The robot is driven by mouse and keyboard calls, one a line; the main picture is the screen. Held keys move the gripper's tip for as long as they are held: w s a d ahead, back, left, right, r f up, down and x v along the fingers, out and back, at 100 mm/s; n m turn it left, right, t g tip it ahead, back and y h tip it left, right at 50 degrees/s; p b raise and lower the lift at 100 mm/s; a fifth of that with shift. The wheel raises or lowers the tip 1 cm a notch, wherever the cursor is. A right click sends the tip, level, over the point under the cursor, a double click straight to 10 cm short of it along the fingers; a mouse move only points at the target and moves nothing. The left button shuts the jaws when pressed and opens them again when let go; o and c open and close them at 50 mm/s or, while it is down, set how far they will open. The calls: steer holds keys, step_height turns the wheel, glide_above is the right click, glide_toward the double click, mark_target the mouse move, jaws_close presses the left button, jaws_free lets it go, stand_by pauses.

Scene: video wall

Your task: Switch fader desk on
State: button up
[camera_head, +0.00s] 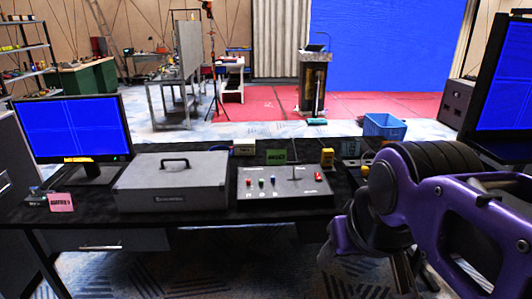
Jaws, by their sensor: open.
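The fader desk appears to be the low grey panel (285,188) on the dark table, right of the big grey case. Small red, green and blue knobs sit in a row on its left half. A red switch-like part (318,176) sits at its right; its position is too small to read. A thin upright rod stands near its back middle. My purple and black arm fills the right side, to the right of and nearer than the panel. My gripper's fingers cannot be made out.
The grey case (172,182) with a black handle stands left of the panel. A monitor (72,130) and pink card (62,202) are farther left. A green card (276,157) and yellow object (327,158) stand behind the panel. A blue crate (384,126) is behind my arm.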

jaws_close()
stand_by(0.3)
stand_by(1.6)
